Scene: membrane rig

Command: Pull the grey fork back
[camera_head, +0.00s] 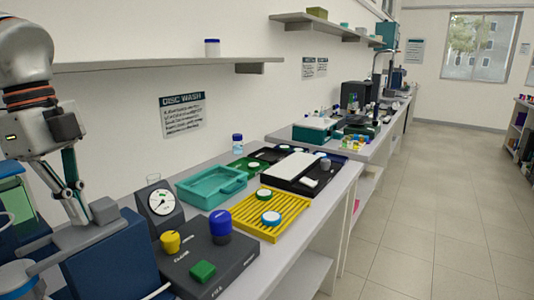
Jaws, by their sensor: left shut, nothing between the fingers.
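My left gripper (75,209) points down at the left side of the view and is shut, with nothing seen between its fingers. A grey piece that looks like the fork (75,238) lies just below its fingertips, with a raised grey block (104,210) at its right end. The fingertips are close to this piece; I cannot tell whether they touch it. The grey piece sits over a dark blue box-shaped body (112,258) at the lower left. My right gripper is not in view.
A black base (215,268) with yellow, blue and green knobs stands right of the blue body. Behind it are a round dial gauge (160,203), a teal tray (211,186) and a yellow ribbed tray (262,228). A shelf (150,65) runs above. The floor at right is clear.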

